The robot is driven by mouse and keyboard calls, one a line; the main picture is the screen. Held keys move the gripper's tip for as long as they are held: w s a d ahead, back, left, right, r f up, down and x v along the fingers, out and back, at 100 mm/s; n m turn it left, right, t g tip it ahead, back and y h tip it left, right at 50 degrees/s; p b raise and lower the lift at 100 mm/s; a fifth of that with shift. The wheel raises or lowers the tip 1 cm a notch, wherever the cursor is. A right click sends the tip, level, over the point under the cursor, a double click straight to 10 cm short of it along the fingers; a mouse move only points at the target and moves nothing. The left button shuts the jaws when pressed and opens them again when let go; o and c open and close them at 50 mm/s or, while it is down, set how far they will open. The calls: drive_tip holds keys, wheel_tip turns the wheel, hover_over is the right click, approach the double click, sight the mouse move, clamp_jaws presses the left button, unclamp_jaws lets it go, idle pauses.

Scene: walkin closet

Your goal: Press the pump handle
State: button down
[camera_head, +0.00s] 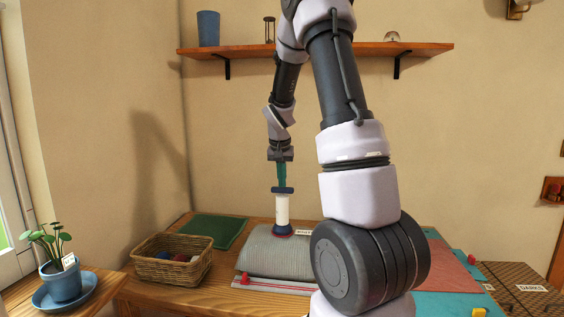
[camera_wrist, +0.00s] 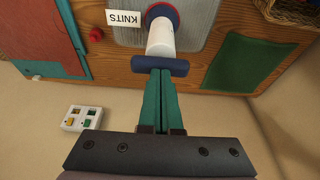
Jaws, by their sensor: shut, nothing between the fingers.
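The pump (camera_head: 282,211) is a white upright cylinder with a dark blue and red base. It stands on a grey ribbed bag or pad (camera_head: 262,256) on the wooden table. Its dark blue bar-shaped pump handle (camera_head: 283,190) is on top, and the wrist view shows the handle (camera_wrist: 173,67) crosswise at the fingertips. My gripper (camera_head: 282,184) points straight down with its green fingers shut and empty, directly over the handle. The fingertips (camera_wrist: 158,73) are at the handle's top or just above it; I cannot tell whether they touch. The pump body also shows in the wrist view (camera_wrist: 161,40).
A wicker basket (camera_head: 172,262) and a green cloth (camera_head: 215,231) lie left of the pump. A "KNITS" label (camera_wrist: 119,18) stands by it. A potted plant (camera_head: 62,272) is at far left. A wall shelf (camera_head: 330,50) is behind my arm. Red and teal mats (camera_head: 447,268) lie right.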

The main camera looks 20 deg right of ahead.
wheel_tip(320, 180, up, 4)
drive_tip(key=shift+r, duration=0.15)
drive_tip(key=v, duration=0.9)
drive_tip(key=shift+r, duration=0.35)
idle(0.8)
drive_tip(key=v, duration=0.4)
drive_tip(key=shift+w+d+r, duration=0.25)
drive_tip(key=shift+w+r, duration=0.05)
drive_tip(key=shift+r, duration=0.2)
drive_tip(key=x, duration=1.2)
drive_tip(key=shift+s+a+f, duration=0.2)
drive_tip(key=shift+s+f, duration=0.1)
drive_tip(key=shift+f, duration=0.8)
